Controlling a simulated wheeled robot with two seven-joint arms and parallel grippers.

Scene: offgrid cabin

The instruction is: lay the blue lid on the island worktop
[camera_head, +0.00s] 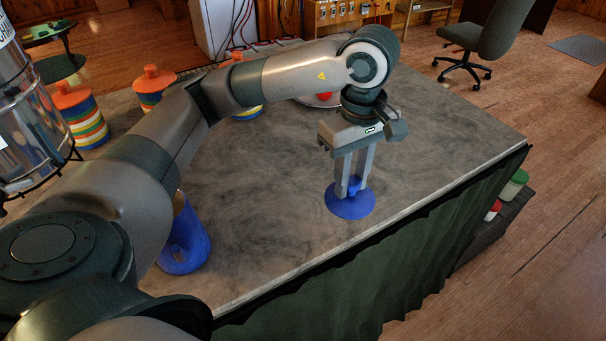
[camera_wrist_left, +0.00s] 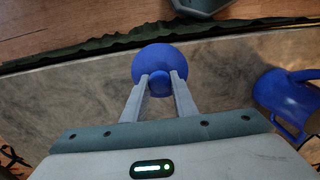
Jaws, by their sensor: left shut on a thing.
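The blue lid (camera_head: 350,205) is a round disc with a knob, at or just above the grey island worktop (camera_head: 440,150); I cannot tell if it touches. My left gripper (camera_head: 354,188) points down and is shut on the lid's knob. The lid also shows in the left wrist view (camera_wrist_left: 165,62), with the knob between the fingertips (camera_wrist_left: 160,84). A blue pot (camera_head: 186,240), open at the top, stands on the worktop, partly behind my left arm; it also shows in the left wrist view (camera_wrist_left: 290,100). My right gripper is not in view.
Striped jars with orange lids (camera_head: 82,115) stand at the worktop's left, one (camera_head: 153,85) farther back. A red thing on a plate (camera_head: 322,98) is partly behind my arm. A dark green cloth (camera_head: 400,260) hangs along the worktop's near edge. The worktop right of the lid is clear.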

